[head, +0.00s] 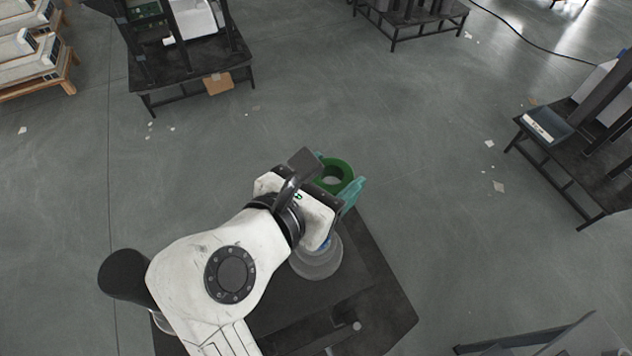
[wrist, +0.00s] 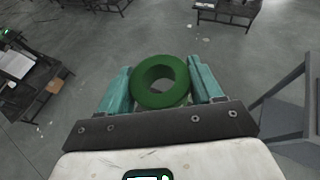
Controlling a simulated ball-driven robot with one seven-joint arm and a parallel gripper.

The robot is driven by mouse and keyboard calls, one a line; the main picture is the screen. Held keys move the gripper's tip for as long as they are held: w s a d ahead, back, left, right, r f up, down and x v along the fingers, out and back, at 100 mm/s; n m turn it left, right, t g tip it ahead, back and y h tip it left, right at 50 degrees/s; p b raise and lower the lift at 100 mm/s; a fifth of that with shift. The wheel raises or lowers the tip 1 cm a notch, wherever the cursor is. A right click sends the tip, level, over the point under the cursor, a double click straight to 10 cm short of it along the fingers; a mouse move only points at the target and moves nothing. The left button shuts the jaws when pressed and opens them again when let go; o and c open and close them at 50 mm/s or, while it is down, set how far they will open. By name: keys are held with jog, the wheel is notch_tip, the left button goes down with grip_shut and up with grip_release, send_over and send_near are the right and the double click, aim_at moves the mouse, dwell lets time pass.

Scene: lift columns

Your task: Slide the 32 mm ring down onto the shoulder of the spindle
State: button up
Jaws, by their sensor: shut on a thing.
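The green ring (head: 342,168) is thick-walled and sits between the two teal fingers of my gripper (head: 337,182), which is shut on it. In the wrist view the ring (wrist: 160,99) is gripped from both sides, and only grey shows through its hole. The ring is held up in front of my wrist, above the far edge of a dark table in the head view. A grey round piece (head: 317,266) with a bit of blue above it stands on that table below my gripper. It may be the spindle's base; my gripper hides the rest, and no shaft or shoulder is visible.
The dark table (head: 385,290) lies under my arm, with a slotted part near its front. Black stands (head: 195,60) are at the back left and at the right (head: 575,150). The grey floor between is mostly clear, with scattered scraps.

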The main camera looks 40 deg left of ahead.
jog(key=s+f, duration=0.1)
jog(key=a+f+b, duration=0.1)
jog(key=shift+s+a+f+y, duration=0.2)
jog(key=shift+s+f+y, duration=0.1)
jog(key=shift+s+f, duration=0.1)
jog(key=shift+f+b, duration=4.35)
jog(key=shift+f, duration=1.2)
jog(key=o, duration=1.3)
jog(key=shift+c, duration=0.2)
jog(key=shift+f, duration=0.1)
